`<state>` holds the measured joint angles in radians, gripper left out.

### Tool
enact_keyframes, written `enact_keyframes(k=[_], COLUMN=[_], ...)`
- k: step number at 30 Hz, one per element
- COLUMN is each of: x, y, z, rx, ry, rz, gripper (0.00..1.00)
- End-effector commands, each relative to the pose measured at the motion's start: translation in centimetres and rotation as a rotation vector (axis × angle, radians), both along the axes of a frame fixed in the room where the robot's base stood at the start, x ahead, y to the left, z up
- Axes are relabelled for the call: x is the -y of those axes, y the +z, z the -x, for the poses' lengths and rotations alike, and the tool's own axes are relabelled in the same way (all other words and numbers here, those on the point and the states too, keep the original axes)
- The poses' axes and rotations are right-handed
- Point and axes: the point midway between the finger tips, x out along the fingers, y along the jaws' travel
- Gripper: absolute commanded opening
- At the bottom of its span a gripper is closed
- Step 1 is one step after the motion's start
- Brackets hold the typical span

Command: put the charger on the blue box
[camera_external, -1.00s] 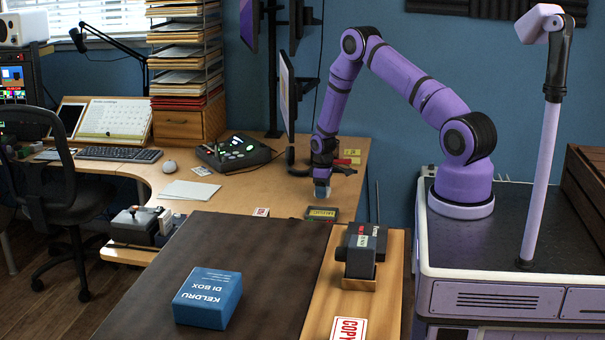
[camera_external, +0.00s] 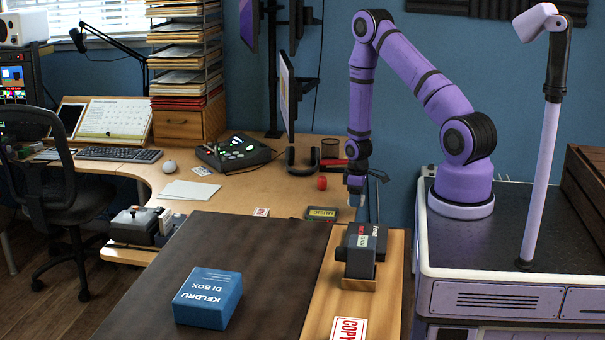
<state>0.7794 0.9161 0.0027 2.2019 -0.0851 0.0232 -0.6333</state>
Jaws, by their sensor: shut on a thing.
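The blue box (camera_external: 207,299), marked "KELDRU DI BOX", sits on the dark mat at the front left. My gripper (camera_external: 357,187) is above the far right end of the desk, behind a black device on a wooden block. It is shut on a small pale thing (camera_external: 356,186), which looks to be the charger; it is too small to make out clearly. My gripper is well apart from the blue box, to its upper right.
The black labelled device (camera_external: 362,248) stands on the wooden strip near my gripper. A small dark device (camera_external: 322,214) with a yellow label lies left of it. The dark mat (camera_external: 255,250) is clear around the blue box.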

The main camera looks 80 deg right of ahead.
Motion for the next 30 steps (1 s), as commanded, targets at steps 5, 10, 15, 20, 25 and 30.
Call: enact_keyframes(k=[5, 10, 15, 20, 25, 30], x=[0.0, 0.1, 0.1, 0.1, 0.1, 0.1], y=[0.3, 2.7, 7.2, 11.7, 16.6, 21.7], z=[0.0, 0.0, -0.1, -0.1, -0.1, 0.0], rx=[0.001, 0.003, 0.005, 0.005, 0.005, 0.006], ry=[0.0, -0.001, -0.001, -0.001, -0.001, 0.0], rz=[0.001, 0.003, 0.004, 0.005, 0.005, 0.006], gripper=[0.33, 0.33, 0.33, 0.33, 0.33, 0.33])
